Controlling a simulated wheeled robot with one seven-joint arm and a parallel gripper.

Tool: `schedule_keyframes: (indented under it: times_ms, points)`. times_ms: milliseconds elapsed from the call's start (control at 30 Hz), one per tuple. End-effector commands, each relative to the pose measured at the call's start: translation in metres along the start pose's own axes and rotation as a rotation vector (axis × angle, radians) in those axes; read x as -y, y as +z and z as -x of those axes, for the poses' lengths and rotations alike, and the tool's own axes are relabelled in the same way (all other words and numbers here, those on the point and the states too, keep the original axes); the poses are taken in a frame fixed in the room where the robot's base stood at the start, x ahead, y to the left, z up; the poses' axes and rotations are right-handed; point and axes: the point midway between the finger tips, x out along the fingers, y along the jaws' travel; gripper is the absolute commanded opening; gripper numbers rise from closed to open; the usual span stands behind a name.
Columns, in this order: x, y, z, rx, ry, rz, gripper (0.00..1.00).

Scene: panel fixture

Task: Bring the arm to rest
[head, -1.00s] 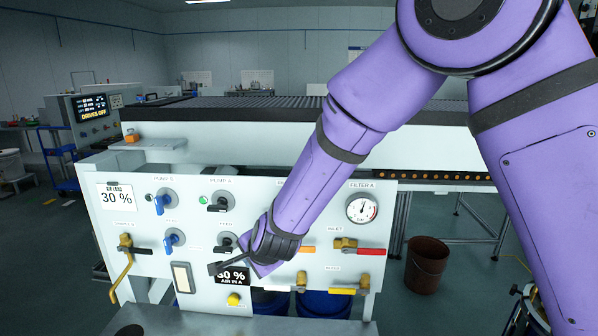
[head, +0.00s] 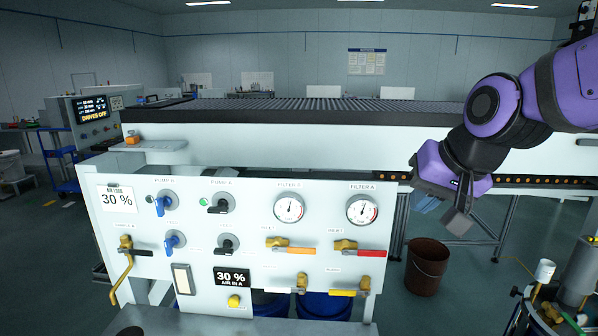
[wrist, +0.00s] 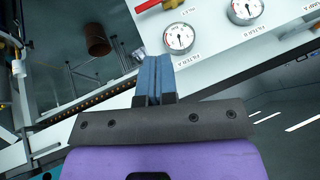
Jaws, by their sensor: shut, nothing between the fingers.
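My purple arm is drawn back to the right side of the head view. My gripper (head: 428,203) hangs in the air to the right of the panel (head: 330,215), clear of it, above and in front of the brown bucket. In the wrist view my gripper (wrist: 154,62) shows two blue fingers pressed side by side, shut with nothing between them. The gauge marked FILTER A (wrist: 179,38) appears just beyond the fingertips there, with no contact that I can make out.
The panel carries several knobs and valve handles, a red one (head: 371,253) nearest my gripper. A roller conveyor (head: 300,108) runs behind. The brown bucket (head: 426,268) stands on the floor. A cluttered stand (head: 560,300) is at the lower right.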

Motion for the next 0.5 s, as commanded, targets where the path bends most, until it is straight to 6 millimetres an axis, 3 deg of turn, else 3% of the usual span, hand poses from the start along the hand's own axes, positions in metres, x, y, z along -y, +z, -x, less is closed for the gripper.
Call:
schedule_keyframes:
  times_ms: [33, 200, 500]
  points:
    - [-0.014, 0.007, 0.016, -0.007, 0.021, 0.021, 0.0]
    - [-0.057, 0.037, 0.058, 0.003, 0.105, 0.108, 0.0]
    - [-0.105, 0.085, 0.1, 0.035, 0.218, 0.199, 0.0]
